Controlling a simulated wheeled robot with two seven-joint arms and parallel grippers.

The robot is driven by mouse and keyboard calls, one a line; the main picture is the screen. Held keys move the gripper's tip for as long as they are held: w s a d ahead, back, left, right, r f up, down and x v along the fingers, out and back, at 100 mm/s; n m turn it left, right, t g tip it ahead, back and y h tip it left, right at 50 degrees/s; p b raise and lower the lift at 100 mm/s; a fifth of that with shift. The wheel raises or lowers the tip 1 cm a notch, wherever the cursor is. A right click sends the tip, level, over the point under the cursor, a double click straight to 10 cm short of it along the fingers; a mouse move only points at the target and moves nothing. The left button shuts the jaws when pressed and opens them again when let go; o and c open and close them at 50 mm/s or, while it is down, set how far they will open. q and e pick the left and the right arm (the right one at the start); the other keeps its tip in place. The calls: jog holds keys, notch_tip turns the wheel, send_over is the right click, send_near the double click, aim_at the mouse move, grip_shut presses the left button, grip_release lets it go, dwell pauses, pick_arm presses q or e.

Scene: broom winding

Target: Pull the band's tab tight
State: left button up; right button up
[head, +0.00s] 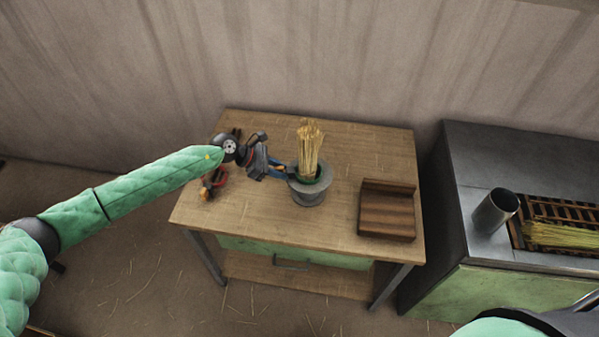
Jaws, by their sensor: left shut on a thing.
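A bundle of straw (309,145) stands upright in a round grey holder (311,194) on the wooden table. A green band (322,180) shows around the lower part of the straw, at the holder's top. My left gripper (285,171) reaches in from the left, with its fingertips at the band's left side. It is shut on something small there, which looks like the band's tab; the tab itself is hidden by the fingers. Only part of my right arm shows at the bottom right, and its gripper is out of the frame.
A dark wooden block with a raised back (386,212) sits on the table's right side. Red and black tools (213,183) lie on the left, near my wrist. A dark cabinet at the right holds a metal cup (495,211) and a rack with loose straw (560,235). The table's front middle is clear.

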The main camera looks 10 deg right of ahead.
pick_arm(q)
jog(key=shift+a, duration=0.15)
pick_arm(e)
jog(key=shift+d+f, duration=0.15)
jog(key=shift+d, duration=0.2)
pick_arm(q)
jog(key=shift+a, duration=0.15)
pick_arm(e)
jog(key=shift+f, duration=0.1)
